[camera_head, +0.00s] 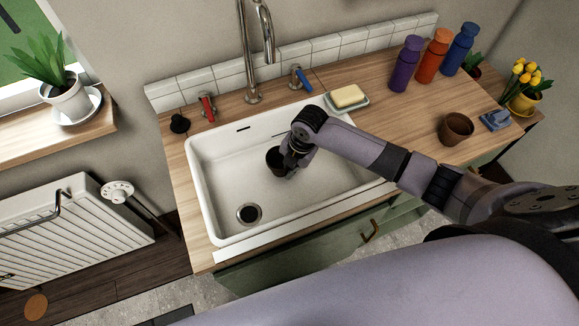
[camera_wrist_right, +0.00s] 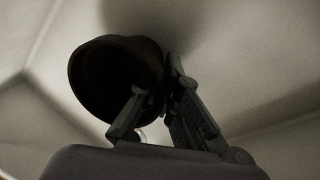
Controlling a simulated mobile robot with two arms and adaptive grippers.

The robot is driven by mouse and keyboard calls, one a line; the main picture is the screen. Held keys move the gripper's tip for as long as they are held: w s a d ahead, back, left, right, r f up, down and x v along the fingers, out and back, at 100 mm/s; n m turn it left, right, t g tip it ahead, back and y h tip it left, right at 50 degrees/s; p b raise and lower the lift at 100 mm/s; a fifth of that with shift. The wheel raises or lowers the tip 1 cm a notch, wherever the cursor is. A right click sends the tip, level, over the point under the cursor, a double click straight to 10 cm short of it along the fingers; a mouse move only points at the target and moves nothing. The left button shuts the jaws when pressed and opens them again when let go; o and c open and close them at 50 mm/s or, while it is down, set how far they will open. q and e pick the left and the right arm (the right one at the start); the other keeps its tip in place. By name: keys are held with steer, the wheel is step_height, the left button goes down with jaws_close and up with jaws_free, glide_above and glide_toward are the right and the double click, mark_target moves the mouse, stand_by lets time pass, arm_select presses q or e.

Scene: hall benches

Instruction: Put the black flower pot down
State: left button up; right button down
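The black flower pot (camera_head: 274,161) is inside the white sink (camera_head: 222,172), near its middle. In the right wrist view the pot (camera_wrist_right: 105,75) is dark and tilted, its open mouth partly facing the camera. My right gripper (camera_head: 290,164) reaches down into the sink at the pot. In the right wrist view the right gripper (camera_wrist_right: 160,88) has one finger inside the pot and one outside, shut on its wall. The fingers hide part of the pot. I cannot tell whether the pot touches the sink floor. My left gripper is not in view.
A tap (camera_head: 253,60) rises behind the sink. Soap (camera_head: 347,96) on a dish, a brown pot (camera_head: 456,129), a blue object (camera_head: 495,120) and purple (camera_head: 405,64), orange (camera_head: 432,56) and blue (camera_head: 459,49) bottles stand on the right counter. The sink floor around the drain (camera_head: 249,213) is clear.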

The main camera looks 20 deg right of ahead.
steer(key=shift+f, duration=0.2)
steer(key=c, duration=2.3)
jaws_free()
steer(key=shift+f, duration=0.1)
steer(key=o, duration=0.5)
steer(key=shift+r, duration=0.35)
steer(key=v, duration=1.1)
steer(key=shift+r, duration=0.35)
steer(key=shift+d, duration=0.1)
